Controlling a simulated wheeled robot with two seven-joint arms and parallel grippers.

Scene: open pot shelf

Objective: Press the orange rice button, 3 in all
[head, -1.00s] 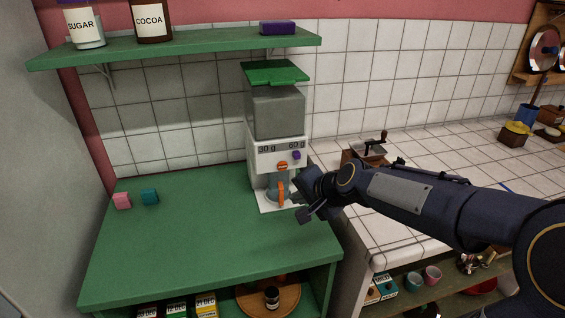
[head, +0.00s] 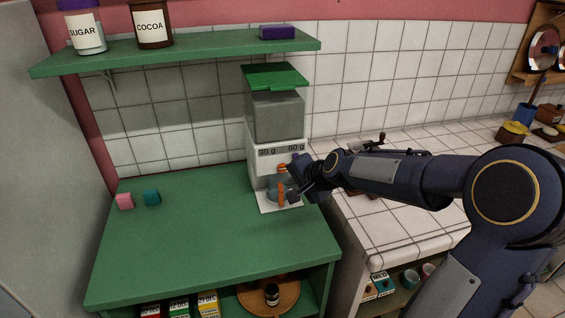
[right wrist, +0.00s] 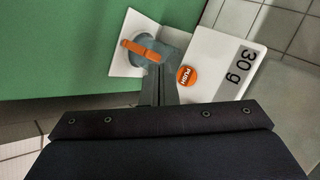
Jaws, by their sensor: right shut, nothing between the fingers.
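The rice dispenser (head: 277,118) stands at the back of the green counter, with a grey hopper and a white front marked 30 g and 60 g. Its orange button (head: 282,168) is partly beside my gripper; in the right wrist view the button (right wrist: 187,76) reads PUSH under the 30 g mark. A grey-blue cup (head: 274,191) with an orange handle stands on the white base below; it also shows in the right wrist view (right wrist: 146,62). My right gripper (head: 293,178) is shut and empty, close in front of the dispenser. Contact with the button cannot be told. My left gripper is out of view.
A shelf (head: 200,50) with sugar and cocoa jars hangs above. A white tiled counter (head: 375,222) adjoins on the right.

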